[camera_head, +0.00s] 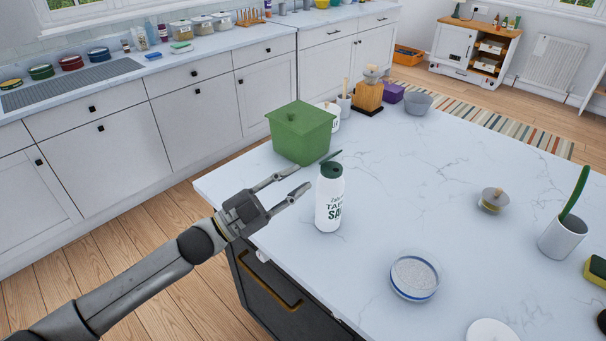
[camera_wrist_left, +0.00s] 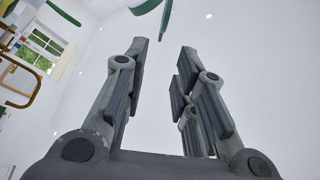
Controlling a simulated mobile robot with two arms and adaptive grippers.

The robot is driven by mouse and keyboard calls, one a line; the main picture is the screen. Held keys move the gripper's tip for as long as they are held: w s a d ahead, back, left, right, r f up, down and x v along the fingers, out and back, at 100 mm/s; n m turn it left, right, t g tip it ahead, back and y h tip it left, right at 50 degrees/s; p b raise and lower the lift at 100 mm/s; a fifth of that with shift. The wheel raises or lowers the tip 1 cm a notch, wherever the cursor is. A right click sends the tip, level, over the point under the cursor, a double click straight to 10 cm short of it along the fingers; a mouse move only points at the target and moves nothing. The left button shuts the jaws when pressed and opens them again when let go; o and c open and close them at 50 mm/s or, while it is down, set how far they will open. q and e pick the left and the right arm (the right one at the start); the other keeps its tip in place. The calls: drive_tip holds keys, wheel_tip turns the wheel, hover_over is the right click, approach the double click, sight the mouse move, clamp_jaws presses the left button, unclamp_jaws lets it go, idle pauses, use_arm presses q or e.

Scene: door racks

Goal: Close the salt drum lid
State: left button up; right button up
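Green curved pieces at the top of that view are too cropped to identify surely. My right gripper is not in view.
A green box (camera_head: 301,134) stands just behind the drum. A glass dish of white grains (camera_head: 414,277) is to the right front. A white cup with a green handle (camera_head: 562,238) and a small lidded pot (camera_head: 493,200) are farther right. The marble between is clear.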

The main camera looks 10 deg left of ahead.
use_arm(q)
drive_tip(key=shift+w+a+r, duration=0.15)
drive_tip(key=shift+r, duration=0.05)
drive_tip(key=c, duration=0.4)
drive_tip(key=w+a+r+n+y, duration=0.1)
drive_tip(key=n, duration=0.1)
drive_tip(key=w+a+r+n+t+y, duration=0.1)
drive_tip(key=r+n, duration=0.1)
drive_tip(key=n, duration=0.1)
drive_tip(key=w+a+r+n+t+y, duration=0.1)
drive_tip(key=n, duration=0.1)
drive_tip(key=shift+w+a+r, duration=0.2)
drive_tip(key=shift+w+r, duration=0.1)
drive_tip(key=shift+w, duration=0.1)
clamp_jaws()
wheel_tip(320, 180, up, 4)
drive_tip(key=n+g+y+p, duration=0.2)
drive_tip(key=n+g+p, duration=0.3)
drive_tip(key=n, duration=0.7)
hover_over(331, 157)
drive_tip(key=w+a, duration=0.2)
drive_tip(key=a, duration=0.2)
drive_tip(key=f+p, duration=0.1)
drive_tip(key=s+d+f+p, duration=0.1)
drive_tip(key=f+p, duration=0.1)
drive_tip(key=shift+s+d+t, duration=0.25)
drive_tip(key=shift+d+t, duration=0.15)
drive_tip(key=shift+d+f, duration=0.1)
drive_tip(key=shift+f, duration=0.15)
